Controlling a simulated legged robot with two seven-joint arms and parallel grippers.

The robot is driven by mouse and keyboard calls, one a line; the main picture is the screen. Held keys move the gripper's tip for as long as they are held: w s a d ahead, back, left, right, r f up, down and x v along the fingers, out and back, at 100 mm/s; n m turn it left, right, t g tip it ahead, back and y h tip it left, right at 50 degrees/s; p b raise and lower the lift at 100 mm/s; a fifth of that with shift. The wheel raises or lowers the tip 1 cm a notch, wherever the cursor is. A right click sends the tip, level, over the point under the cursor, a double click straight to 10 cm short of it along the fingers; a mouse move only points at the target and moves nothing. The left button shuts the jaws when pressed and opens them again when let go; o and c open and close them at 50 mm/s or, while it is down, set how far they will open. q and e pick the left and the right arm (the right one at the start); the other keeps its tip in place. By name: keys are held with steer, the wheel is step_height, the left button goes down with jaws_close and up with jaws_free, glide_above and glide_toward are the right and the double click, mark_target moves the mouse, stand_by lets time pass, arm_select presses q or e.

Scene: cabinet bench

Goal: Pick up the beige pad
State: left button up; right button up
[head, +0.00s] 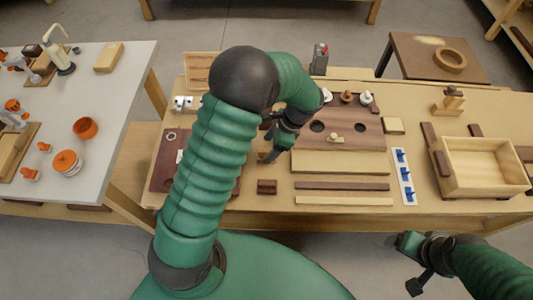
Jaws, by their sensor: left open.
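A small beige pad (393,126) lies flat on the wooden bench, just right of the brown board with round holes. My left gripper (270,150) is open and empty over the left part of that board, well to the left of the pad. My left arm hides part of the bench's left side. My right gripper (412,264) is low at the right, in front of the bench edge and away from the pad. Its jaw state is unclear.
The brown board (355,130) carries knobs along its back. A white strip with blue hooks (404,176) and an open wooden box (482,168) are to the right. Long wooden strips (343,186) lie in front. A white table (130,75) stands left.

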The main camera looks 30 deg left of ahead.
mark_target(267, 150)
arm_select(q)
steer(key=x, duration=0.3)
steer(key=shift+d, duration=0.1)
steer(key=c, duration=1.4)
step_height(267, 150, up, 10)
steer(key=shift+r+p, duration=0.1)
steer(key=shift+p, duration=0.4)
steer(key=o, duration=0.8)
steer(key=c, duration=0.7)
